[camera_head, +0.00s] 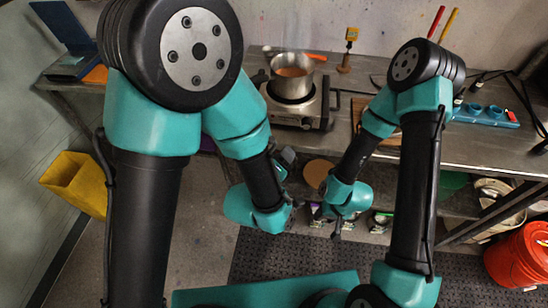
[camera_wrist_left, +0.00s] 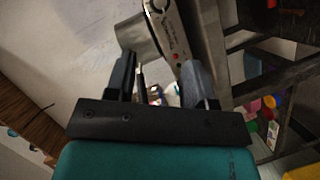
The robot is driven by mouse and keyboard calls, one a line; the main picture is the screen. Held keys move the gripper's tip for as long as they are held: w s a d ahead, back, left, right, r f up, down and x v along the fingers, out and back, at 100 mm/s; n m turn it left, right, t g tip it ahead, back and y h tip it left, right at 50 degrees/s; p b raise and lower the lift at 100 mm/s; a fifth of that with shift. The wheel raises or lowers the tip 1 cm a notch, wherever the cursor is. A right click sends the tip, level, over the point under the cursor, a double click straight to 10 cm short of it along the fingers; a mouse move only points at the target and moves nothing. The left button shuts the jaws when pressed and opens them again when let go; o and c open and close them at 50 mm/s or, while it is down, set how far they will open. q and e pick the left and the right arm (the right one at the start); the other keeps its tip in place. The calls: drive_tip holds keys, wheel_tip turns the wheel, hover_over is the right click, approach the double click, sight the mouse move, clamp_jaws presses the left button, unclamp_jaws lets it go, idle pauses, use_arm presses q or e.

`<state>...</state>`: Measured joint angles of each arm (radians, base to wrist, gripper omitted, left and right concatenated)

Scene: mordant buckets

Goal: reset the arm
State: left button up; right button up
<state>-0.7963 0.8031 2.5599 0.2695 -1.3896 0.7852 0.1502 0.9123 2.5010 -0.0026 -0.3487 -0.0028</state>
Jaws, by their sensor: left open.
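My left gripper (camera_wrist_left: 160,78) is open in the left wrist view. Its two dark fingers stand apart with nothing held between them. In the head view my left arm folds down in front of the bench, and its gripper (camera_head: 288,163) is partly hidden by the wrist. My right arm is also folded down near the middle. Only a small dark part of my right gripper (camera_head: 337,232) shows below its wrist, so its jaws cannot be made out.
A metal pot (camera_head: 292,65) with orange contents sits on a hot plate (camera_head: 300,112) on the steel bench (camera_head: 480,150). A blue tray (camera_head: 490,117) lies at right. A red bucket (camera_head: 518,258) and yellow bin (camera_head: 75,185) stand on the floor. Items fill the lower shelf.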

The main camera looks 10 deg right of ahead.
idle(0.4)
use_arm(q)
drive_tip(key=w+a+f+m+g+y, duration=0.15)
drive_tip(key=a+f+g+y, duration=0.35)
drive_tip(key=a+f, duration=1.1)
drive_tip(key=s+a+f+m+g, duration=0.1)
drive_tip(key=s+a+f+g, duration=0.2)
drive_tip(key=a, duration=0.4)
drive_tip(key=s+a+f+g, duration=0.4)
drive_tip(key=s+a+f, duration=0.1)
drive_tip(key=f, duration=0.3)
drive_tip(key=shift+s+a+m, duration=0.3)
drive_tip(key=shift+a+m, duration=0.05)
drive_tip(key=shift+a, duration=0.5)
